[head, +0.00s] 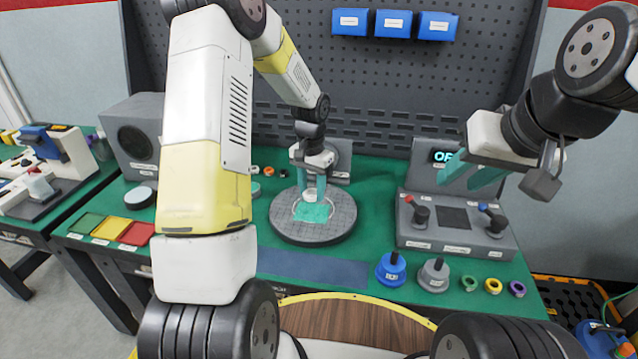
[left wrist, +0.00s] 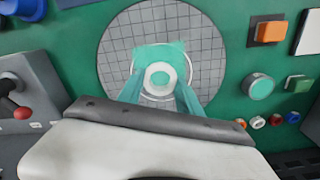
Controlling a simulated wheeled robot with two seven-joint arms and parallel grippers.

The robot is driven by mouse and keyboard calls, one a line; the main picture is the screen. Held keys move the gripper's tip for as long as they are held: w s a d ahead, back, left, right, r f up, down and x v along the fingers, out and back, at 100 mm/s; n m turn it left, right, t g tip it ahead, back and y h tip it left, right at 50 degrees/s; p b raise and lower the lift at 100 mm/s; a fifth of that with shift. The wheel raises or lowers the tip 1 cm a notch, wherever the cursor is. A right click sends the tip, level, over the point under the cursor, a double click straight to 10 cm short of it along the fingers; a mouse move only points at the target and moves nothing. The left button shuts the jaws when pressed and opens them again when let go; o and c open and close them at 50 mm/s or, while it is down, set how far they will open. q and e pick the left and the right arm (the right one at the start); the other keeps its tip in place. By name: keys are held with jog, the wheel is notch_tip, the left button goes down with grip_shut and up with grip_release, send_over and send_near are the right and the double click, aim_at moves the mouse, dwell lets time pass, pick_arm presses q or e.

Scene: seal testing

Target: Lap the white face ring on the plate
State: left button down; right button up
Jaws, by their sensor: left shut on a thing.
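The round grey lapping plate (head: 285,222) has a grid of grooves and lies on the green bench; it also shows in the left wrist view (left wrist: 125,35). A teal patch (head: 314,213) covers part of its middle, and a pale circle runs around it. The white face ring (left wrist: 160,76) is between the teal fingers of my left gripper (head: 311,192), which is shut on it over the plate's middle. I cannot tell whether the ring touches the plate. My right gripper (head: 468,176) is open and empty, in the air above the control box at right.
A grey control box (head: 456,246) with two levers and a lit display stands at right. Blue (head: 391,269) and grey (head: 434,275) knobbed parts and small coloured rings (head: 493,286) lie in front. Coloured trays (head: 111,228) and a speaker-like box (head: 133,138) are at left.

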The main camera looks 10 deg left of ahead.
pick_arm(q)
notch_tip(320, 180, up, 3)
dwell(0.3)
jog(key=shift+a, duration=0.1)
dwell(0.3)
